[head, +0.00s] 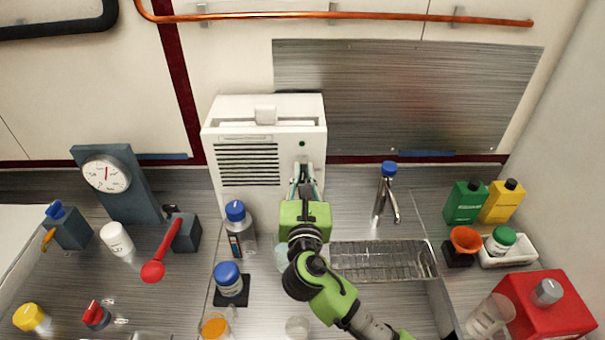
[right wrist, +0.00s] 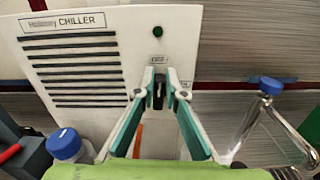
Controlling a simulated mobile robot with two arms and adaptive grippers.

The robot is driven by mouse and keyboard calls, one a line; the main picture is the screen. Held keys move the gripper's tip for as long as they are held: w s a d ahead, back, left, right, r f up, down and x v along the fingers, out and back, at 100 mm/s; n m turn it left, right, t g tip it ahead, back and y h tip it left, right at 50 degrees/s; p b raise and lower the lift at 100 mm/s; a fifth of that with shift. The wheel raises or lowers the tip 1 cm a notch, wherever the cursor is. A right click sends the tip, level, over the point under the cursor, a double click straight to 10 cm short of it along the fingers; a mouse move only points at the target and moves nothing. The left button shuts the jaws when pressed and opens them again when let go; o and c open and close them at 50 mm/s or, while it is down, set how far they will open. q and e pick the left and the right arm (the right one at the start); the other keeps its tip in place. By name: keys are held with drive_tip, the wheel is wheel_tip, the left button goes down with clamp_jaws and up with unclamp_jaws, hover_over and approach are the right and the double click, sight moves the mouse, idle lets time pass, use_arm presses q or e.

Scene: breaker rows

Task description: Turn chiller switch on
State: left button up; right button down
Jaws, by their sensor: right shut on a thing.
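The chiller (head: 225,118) is a white box with dark vent slats at the back of the counter. Its front also shows in the right wrist view (right wrist: 185,35), with a CHILLER label and a small green light (right wrist: 157,31). My right gripper (head: 303,172) is at the right part of this front. In the right wrist view, its teal fingers (right wrist: 158,88) are closed around the small dark chiller switch (right wrist: 158,91). An OFF label shows just above the switch; another label at its right is partly hidden by a finger. My left gripper is not in view.
A blue-capped bottle (head: 238,228) stands close in front of the chiller at the left. A metal tap with a blue top (head: 388,170) and a drain grate (head: 385,262) are at the right. Green (head: 466,203) and yellow (head: 502,202) bottles stand further right.

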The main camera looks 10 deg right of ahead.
drive_tip(key=shift+s+d+f+m+b, duration=0.1)
drive_tip(key=shift+d+f+m+b, duration=0.6)
drive_tip(key=shift+m, duration=2.15)
drive_tip(key=shift+s+d+f+m+b, duration=0.15)
drive_tip(key=shift+m+b, duration=1.2)
drive_tip(key=shift+m, duration=1.45)
drive_tip(key=shift+w+d+f+m+b, duration=0.1)
drive_tip(key=shift+d+f+m+b, duration=0.25)
drive_tip(key=shift+m+b, duration=1.6)
drive_tip(key=shift+a+m+p, duration=0.1)
drive_tip(key=shift+m+p, duration=0.8)
drive_tip(key=shift+m, duration=0.2)
drive_tip(key=c, duration=2.1)
unclamp_jaws()
